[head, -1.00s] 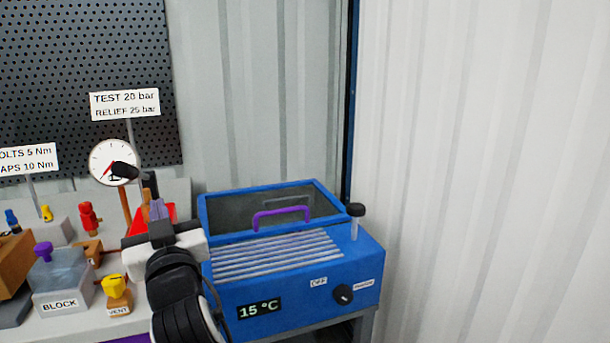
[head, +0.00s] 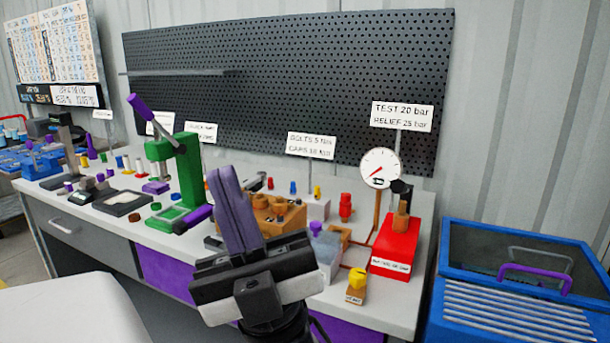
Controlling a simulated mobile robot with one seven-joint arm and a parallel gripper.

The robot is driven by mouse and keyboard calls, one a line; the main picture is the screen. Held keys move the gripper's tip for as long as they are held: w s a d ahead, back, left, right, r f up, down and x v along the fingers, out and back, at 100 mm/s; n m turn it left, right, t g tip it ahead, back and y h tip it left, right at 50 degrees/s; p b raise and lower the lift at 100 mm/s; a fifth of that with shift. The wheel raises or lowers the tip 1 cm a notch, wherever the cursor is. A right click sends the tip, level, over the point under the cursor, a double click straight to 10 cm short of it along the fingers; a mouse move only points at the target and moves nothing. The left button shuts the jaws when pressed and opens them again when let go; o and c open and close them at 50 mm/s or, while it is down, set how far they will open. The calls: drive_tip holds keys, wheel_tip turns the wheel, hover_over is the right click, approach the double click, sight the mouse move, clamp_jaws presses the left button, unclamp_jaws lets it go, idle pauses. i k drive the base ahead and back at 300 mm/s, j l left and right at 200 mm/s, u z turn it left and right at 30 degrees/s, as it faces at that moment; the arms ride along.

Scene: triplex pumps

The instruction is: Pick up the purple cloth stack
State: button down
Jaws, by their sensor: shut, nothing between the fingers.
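A small flat purple item (head: 156,187) lies on the white workbench (head: 135,218), left of the green press. It looks like the purple cloth stack, but it is too small to be sure. My gripper (head: 222,172) is in the foreground, in front of the bench. Its two long fingers point up and lie together, shut and empty. It is well apart from the purple item, to its right and nearer to me. My gripper hides part of the bench behind it.
A green press (head: 182,165) with a purple lever stands right of the purple item. A red gauge stand (head: 395,243) and a blue bath (head: 475,310) are farther right. Black trays and small coloured parts crowd the bench. A pegboard (head: 290,90) rises behind.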

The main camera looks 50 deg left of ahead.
sight(154, 188)
drive_tip(key=u, duration=2.25)
drive_tip(key=i+j+z, duration=0.1)
drive_tip(key=i+j, duration=0.6)
drive_tip(key=i, duration=0.2)
drive_tip(key=l+z, duration=0.05)
